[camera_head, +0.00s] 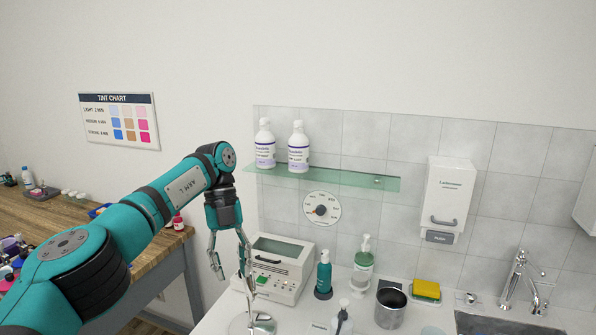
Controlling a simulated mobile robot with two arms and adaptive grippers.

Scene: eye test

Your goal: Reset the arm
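My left arm (130,222), teal and black, comes in from the left and bends down at the wrist. My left gripper (233,273) points down in front of the white tabletop device, near the counter's left end. Its silver fingers stand apart, and I see nothing held between them. A thin upright metal part overlaps the right finger, so their exact gap is hard to tell. My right gripper is not in view.
A round metal base (262,323) stands below the gripper. The white device (285,272) is close behind. A glass shelf (345,180) holds two white bottles (264,148). Pump bottles, a metal cup (390,308) and a sink (505,325) are right; a cluttered wooden table (150,258) is left.

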